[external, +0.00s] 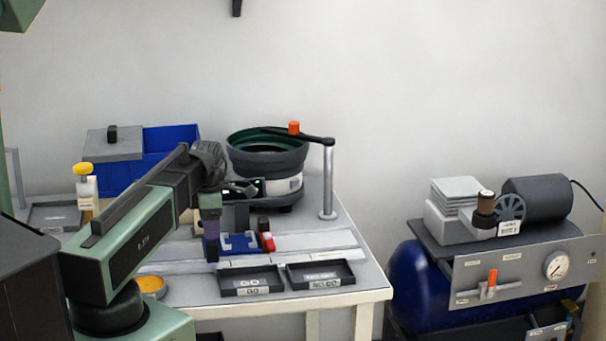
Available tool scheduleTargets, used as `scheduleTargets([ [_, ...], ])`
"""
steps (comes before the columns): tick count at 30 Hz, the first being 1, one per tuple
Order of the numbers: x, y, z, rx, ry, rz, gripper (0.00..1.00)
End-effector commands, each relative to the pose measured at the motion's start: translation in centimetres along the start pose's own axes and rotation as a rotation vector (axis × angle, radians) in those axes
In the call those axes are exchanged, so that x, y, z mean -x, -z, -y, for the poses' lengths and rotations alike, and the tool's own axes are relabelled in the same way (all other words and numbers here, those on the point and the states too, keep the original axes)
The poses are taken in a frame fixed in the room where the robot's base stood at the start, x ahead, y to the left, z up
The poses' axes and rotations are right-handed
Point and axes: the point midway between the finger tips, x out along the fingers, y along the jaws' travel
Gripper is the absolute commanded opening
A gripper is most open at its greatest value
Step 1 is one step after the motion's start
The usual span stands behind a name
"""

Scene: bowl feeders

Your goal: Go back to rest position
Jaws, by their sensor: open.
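My gripper (212,246) is at the end of my green and black arm, which reaches from the lower left over the workbench (200,290). The gripper points down in front of the bowl feeder (267,160), above or beside a small blue fixture (240,243). Its jaws are small in this view and I see nothing held between them. I cannot tell whether the fingers touch the fixture.
Two black labelled trays, a left one (250,281) and a right one (320,275), lie at the bench's front. A post (328,185) with an orange-knobbed arm stands right of the bowl. A blue bin (170,141) is behind my arm. A compressor (430,285) stands right, apart from the bench.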

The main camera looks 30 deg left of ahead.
Motion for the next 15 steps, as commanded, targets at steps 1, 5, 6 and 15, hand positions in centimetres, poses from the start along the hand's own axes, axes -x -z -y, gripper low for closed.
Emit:
scheduleTargets([
  [1,2.7,0.0,0.0,0.000,0.000,0.000,0.62],
  [5,4.6,0.0,0.0,0.000,0.000,0.000,0.62],
  [6,4.8,0.0,0.0,0.000,0.000,0.000,0.62],
  [15,4.5,0.0,0.0,0.000,0.000,0.000,0.62],
])
